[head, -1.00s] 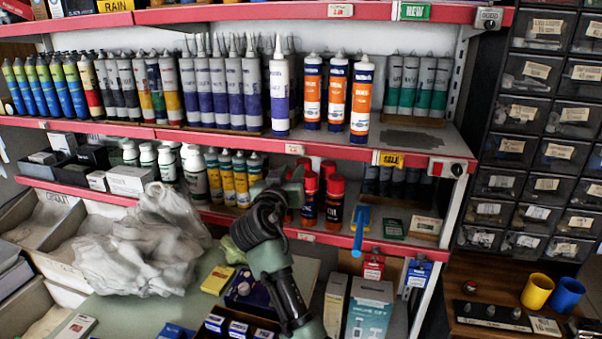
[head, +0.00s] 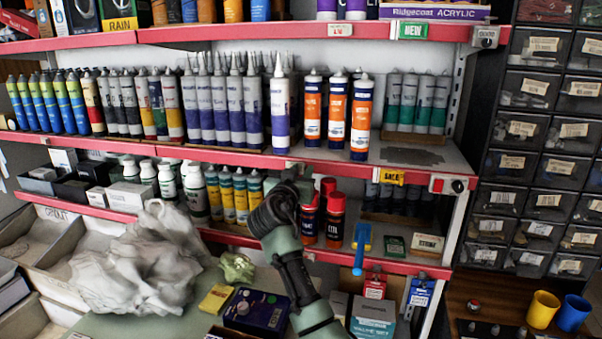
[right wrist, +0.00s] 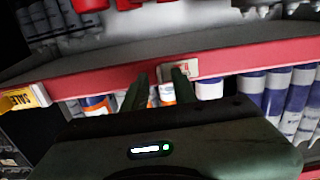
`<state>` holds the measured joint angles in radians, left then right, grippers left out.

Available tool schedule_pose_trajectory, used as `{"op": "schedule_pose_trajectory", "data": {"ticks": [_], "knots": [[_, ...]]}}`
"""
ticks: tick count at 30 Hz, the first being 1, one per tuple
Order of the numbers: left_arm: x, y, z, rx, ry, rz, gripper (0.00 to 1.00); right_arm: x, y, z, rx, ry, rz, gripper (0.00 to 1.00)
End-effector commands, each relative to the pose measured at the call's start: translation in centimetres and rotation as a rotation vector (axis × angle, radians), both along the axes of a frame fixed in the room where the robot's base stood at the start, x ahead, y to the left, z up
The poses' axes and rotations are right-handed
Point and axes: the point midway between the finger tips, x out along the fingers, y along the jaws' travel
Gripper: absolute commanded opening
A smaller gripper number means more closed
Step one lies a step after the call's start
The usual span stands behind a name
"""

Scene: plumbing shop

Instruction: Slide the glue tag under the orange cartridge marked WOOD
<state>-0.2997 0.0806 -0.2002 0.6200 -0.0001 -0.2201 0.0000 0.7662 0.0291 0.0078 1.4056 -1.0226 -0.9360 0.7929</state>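Three orange-and-white cartridges stand upright on the middle shelf in the head view: left (head: 311,112), middle (head: 337,115) and right (head: 361,122). Their lettering is too small to read, so I cannot tell which says WOOD. A small pale tag (head: 295,166) sits on the red shelf rail, left of below the left orange cartridge and partly hidden by my gripper. My right gripper (head: 293,178) is just below it. In the right wrist view a pale tag (right wrist: 181,69) shows on the rail. The right gripper's two fingers (right wrist: 159,88) are apart there, one tip overlapping the tag. My left gripper is out of view.
The red rail (head: 335,172) also carries a yellow SALE tag (head: 391,177). A tall white-and-purple cartridge (head: 280,110) stands left of the orange ones. Red-capped cans (head: 335,220) stand close to my arm below. A blue-handled tool (head: 361,245) hangs at the lower shelf.

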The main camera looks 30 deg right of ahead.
Motion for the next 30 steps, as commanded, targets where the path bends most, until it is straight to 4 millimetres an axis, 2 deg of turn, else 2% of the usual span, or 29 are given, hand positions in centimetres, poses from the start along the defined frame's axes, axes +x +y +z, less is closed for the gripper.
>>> {"op": "schedule_pose_trajectory", "data": {"ticks": [1, 2, 4, 5, 30], "knots": [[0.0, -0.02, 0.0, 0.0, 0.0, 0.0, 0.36, -0.01, 0.01, 0.0, 0.0, 0.0, 0.0, 0.27], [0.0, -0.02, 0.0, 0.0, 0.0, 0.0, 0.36, -0.01, 0.01, -0.01, 0.0, 0.0, 0.0, 0.22], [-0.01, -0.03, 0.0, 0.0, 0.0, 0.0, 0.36, -0.01, 0.01, -0.01, -0.001, 0.001, 0.0, 0.02], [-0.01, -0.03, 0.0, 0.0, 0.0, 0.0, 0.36, -0.02, 0.02, -0.02, -0.001, 0.001, 0.0, 0.0], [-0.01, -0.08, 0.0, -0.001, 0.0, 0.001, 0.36, -0.02, 0.06, -0.1, 0.001, 0.002, 0.0, 0.0]]}}
